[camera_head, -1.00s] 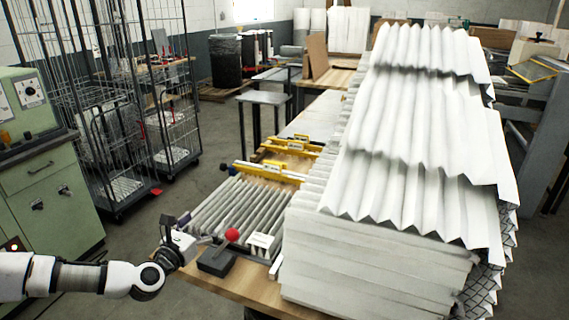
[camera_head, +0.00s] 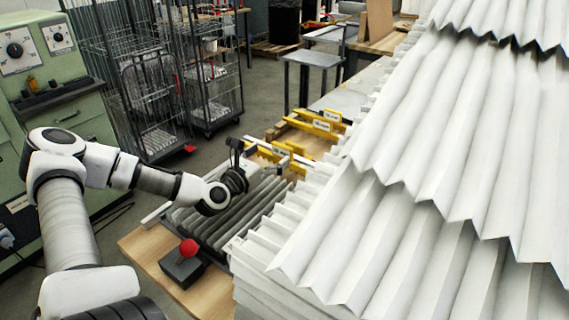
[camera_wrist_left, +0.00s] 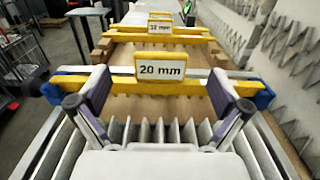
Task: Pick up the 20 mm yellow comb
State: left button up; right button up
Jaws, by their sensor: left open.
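The 20 mm yellow comb (camera_wrist_left: 125,84) lies across the front of the left wrist view, with a white "20 mm" sign on it and blue pieces at both ends. In the head view the nearer yellow comb (camera_head: 268,154) is partly hidden by my arm. My left gripper (camera_wrist_left: 160,97) is open, with its fingers spread to either side of the sign, close to the comb. I cannot tell whether they touch it. In the head view my left gripper (camera_head: 241,158) is over the far end of the pleated filter (camera_head: 240,205). My right gripper is not in view.
A second yellow comb (camera_head: 318,127) lies behind the first. Tall stacks of white pleated filter (camera_head: 440,130) fill the right side. A black box with a red knob (camera_head: 184,258) sits at the table's near edge. Wire cages (camera_head: 160,80) and a green cabinet (camera_head: 60,110) stand left.

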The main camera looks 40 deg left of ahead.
aim_at(281, 147)
pick_arm(q)
jog(key=shift+w+a+f, duration=0.1)
jog(key=shift+w+f, duration=0.1)
jog(key=shift+w, duration=0.25)
jog(key=w+b, duration=0.1)
jog(key=w, duration=0.3)
jog(key=shift+b, duration=0.35)
jog(key=shift+w+a, duration=0.15)
jog(key=shift+w, duration=0.4)
jog(key=c, duration=1.5)
jog(key=shift+s, duration=0.1)
jog(key=shift+r, duration=0.2)
